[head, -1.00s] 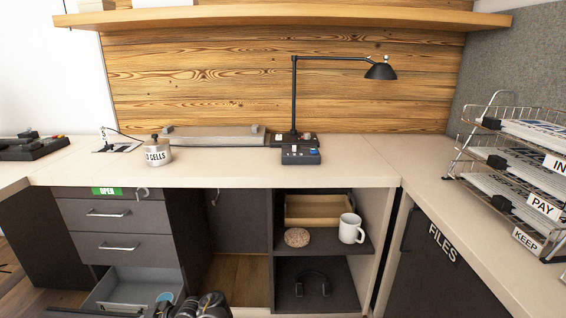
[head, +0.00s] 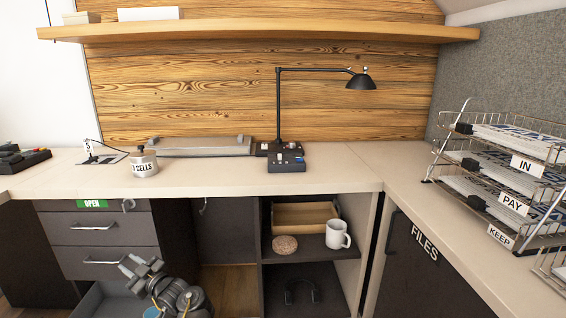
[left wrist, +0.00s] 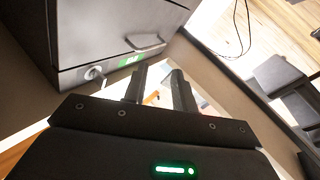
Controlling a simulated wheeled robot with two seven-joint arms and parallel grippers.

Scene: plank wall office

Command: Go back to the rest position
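My left gripper (head: 138,268) is in the lower left of the head view, in front of the grey drawer unit. In the left wrist view its two dark fingers (left wrist: 160,88) stand apart with nothing between them, so it is open and empty. My right gripper is in neither view.
An open lower drawer (head: 92,300) juts out below my left gripper, beneath two shut drawers (head: 95,227). The desk top (head: 215,180) carries a CELLS pot (head: 144,163), a black lamp (head: 278,110) and wire trays (head: 505,180). A mug (head: 338,235) stands in the cubby.

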